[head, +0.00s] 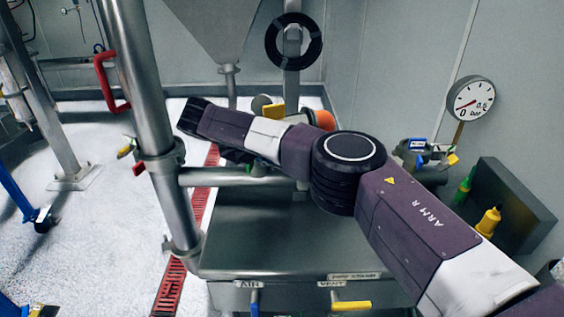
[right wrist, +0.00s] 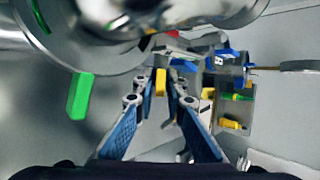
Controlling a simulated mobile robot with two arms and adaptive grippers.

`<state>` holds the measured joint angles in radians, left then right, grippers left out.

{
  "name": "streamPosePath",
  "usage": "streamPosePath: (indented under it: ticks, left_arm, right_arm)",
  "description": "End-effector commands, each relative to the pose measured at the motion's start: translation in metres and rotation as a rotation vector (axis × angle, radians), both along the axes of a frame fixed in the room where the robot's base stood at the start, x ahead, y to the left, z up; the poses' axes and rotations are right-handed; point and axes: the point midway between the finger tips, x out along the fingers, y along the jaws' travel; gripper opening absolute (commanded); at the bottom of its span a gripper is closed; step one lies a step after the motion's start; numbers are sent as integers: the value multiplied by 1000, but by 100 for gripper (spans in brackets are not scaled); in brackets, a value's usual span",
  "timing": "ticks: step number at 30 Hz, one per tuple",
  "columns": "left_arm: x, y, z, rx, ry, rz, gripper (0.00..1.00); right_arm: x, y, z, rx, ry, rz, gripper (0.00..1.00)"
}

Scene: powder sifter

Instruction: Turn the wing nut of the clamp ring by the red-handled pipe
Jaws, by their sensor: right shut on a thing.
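The red-handled pipe (head: 148,85) stands upright left of centre in the head view, with its red handle (head: 108,82) on the left side. A clamp ring (head: 164,160) sits around it lower down, with small green, yellow and red parts (head: 126,150) beside it. My right arm reaches across the picture; its fingers are hidden there. In the right wrist view my right gripper (right wrist: 161,84) has its blue-padded fingers drawn together at the tips on a yellow piece (right wrist: 161,77). I cannot tell whether this is that ring's wing nut. My left gripper is not in view.
A green lever (right wrist: 80,95) hangs left of the fingers, under rounded metal. A grey box (head: 510,200) with green and yellow bottles stands at the right. A pressure gauge (head: 471,99) is above it. A steel cabinet (head: 270,235) fills the middle below my arm.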

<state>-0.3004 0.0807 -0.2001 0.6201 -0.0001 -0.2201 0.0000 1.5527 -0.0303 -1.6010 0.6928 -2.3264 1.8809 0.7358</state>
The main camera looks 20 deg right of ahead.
Motion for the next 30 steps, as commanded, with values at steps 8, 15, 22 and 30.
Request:
streamPosePath:
  ticks: [8,15,22,30]
  left_arm:
    - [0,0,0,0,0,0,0]
    - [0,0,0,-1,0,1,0]
    - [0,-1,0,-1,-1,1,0]
    - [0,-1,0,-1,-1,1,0]
  right_arm:
    - [0,0,1,1,-2,1,24]
    - [0,2,2,1,-1,2,24]
    - [-6,28,26,1,-5,4,24]
    - [-18,70,67,0,-6,1,24]
